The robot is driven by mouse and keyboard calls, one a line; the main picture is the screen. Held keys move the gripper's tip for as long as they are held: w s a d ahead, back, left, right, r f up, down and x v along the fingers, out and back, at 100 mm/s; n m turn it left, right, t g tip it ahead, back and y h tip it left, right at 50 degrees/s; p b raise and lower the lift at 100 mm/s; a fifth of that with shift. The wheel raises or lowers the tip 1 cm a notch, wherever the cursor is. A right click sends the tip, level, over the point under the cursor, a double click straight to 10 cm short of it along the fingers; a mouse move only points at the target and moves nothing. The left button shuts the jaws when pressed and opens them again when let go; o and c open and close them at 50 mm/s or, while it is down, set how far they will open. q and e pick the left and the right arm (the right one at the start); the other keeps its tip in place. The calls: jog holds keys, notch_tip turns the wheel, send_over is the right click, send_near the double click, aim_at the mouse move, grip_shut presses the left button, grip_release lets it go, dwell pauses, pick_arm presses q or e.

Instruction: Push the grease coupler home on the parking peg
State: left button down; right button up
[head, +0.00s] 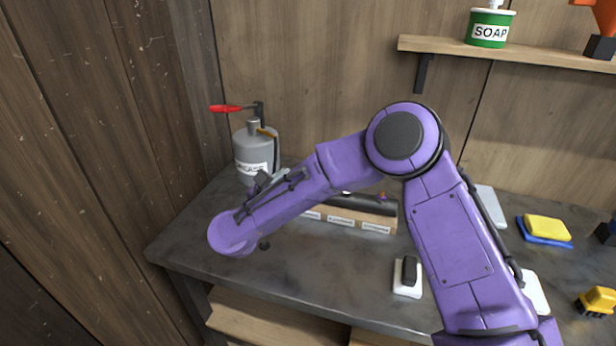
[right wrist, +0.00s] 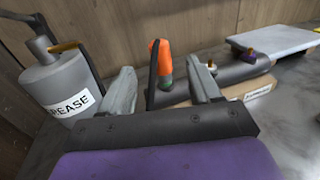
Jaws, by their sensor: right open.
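In the right wrist view an orange piece with a green lower end (right wrist: 164,66), which looks like the grease coupler, stands roughly upright. A thin black strip, perhaps its hose, runs beside it on the left. My right gripper (right wrist: 160,70) is open, one grey finger on each side of the orange piece in this view. I cannot tell whether either finger touches it. The parking peg cannot be made out, nor how far the coupler sits on it. In the head view my right arm hides the coupler. My left gripper is not in view.
A grey canister labelled GREASE (right wrist: 62,90), with a red-handled lever (head: 228,108), stands close left of the gripper. A dark cylinder with fittings (right wrist: 240,67) lies on a labelled wooden block (head: 376,222) to the right. A black-and-white switch (head: 408,277) sits nearer the bench front.

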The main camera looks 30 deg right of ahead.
jog(key=p+x, duration=0.1)
jog(key=x, duration=0.2)
jog(key=p+x, duration=0.1)
jog(key=x, duration=0.3)
jog(key=p+x, duration=0.1)
jog(key=x, duration=0.3)
jog(key=shift+f, duration=0.35)
jog(key=shift+a, duration=0.15)
jog(key=c, duration=1.1)
